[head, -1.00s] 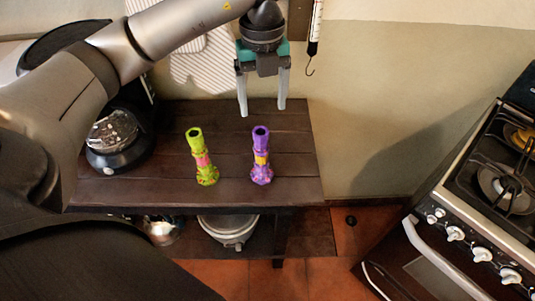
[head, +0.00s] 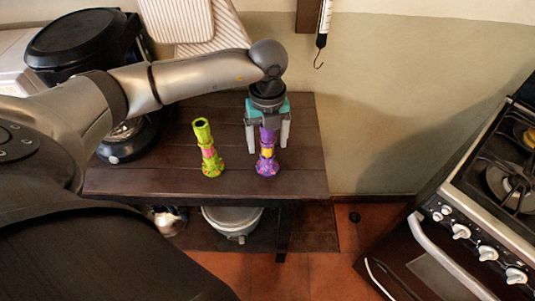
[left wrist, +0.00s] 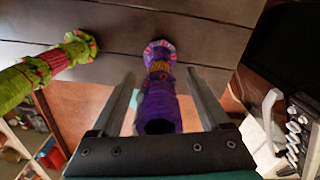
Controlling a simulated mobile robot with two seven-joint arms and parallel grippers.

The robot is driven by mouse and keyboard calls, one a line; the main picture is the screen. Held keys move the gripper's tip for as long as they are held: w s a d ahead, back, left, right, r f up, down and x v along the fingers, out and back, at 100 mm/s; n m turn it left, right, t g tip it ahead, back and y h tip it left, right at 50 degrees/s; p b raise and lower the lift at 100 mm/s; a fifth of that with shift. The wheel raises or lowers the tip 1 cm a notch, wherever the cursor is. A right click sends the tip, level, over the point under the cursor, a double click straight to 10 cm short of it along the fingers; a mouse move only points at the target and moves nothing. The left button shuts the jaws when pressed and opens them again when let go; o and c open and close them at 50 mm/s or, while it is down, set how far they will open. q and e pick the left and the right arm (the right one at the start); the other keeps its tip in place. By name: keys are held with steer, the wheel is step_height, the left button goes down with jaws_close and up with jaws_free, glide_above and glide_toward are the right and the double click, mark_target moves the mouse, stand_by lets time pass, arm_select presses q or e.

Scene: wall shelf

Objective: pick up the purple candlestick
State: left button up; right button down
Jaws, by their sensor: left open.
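The purple candlestick (head: 267,160) stands upright on the dark wooden shelf top, with a yellow band at its middle. My left gripper (head: 268,147) is open and pointing down over it, with a finger on each side of its upper part. In the left wrist view the purple candlestick (left wrist: 159,101) lies between the two open fingers of my left gripper (left wrist: 163,85), with visible gaps on both sides. Its top end is near the palm. My right gripper is in neither view.
A green candlestick (head: 208,150) stands to the left on the same wooden top (head: 232,185); it also shows in the left wrist view (left wrist: 45,70). A black appliance (head: 85,45) is at the back left. A stove (head: 480,200) stands at the right.

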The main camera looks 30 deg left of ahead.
arm_select(q)
steer(key=shift+f, duration=0.15)
jaws_close()
stand_by(0.6)
